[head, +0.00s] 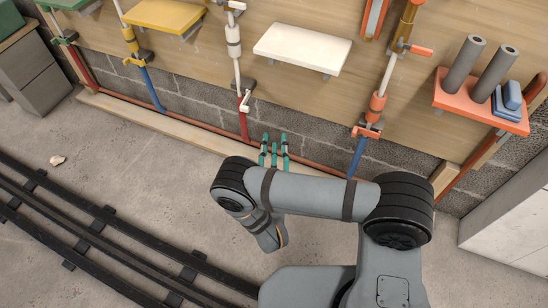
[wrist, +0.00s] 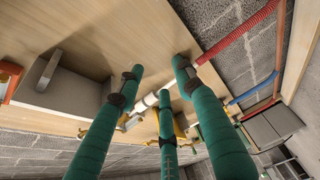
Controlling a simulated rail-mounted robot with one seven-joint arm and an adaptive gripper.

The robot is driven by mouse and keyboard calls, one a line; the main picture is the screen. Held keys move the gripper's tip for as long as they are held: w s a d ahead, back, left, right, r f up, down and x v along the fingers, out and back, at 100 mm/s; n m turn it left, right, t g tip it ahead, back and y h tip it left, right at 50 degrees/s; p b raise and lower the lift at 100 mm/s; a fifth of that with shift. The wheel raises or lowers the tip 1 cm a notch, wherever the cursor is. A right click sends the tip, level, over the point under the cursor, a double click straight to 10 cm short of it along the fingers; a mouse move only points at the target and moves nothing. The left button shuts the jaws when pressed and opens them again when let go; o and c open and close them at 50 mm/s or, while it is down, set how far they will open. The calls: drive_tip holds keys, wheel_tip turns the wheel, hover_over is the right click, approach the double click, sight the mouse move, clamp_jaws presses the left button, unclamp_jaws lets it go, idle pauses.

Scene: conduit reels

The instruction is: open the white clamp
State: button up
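A white conduit runs down the wooden wall panel in the head view, with a white clamp (head: 245,101) low on it, just above a red sleeve. Another white fitting (head: 234,5) sits at the top of this conduit. My gripper (head: 274,142) has teal fingers, spread apart and empty. It is below and to the right of the low white clamp, apart from it. In the wrist view my gripper (wrist: 158,82) shows its fingers apart, with the white conduit (wrist: 150,101) behind them. The clamp's details are partly hidden there by the fingers.
A white shelf (head: 302,48) sticks out right of the white conduit. An orange conduit fitting (head: 377,104) and an orange shelf (head: 480,104) stand farther right. A yellow shelf (head: 165,15) is left. A red pipe (head: 195,124) runs low along the wall. Rails (head: 105,217) cross the floor.

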drive_tip(key=s, duration=0.6)
drive_tip(key=shift+s, duration=0.25)
drive_tip(key=w, duration=1.2)
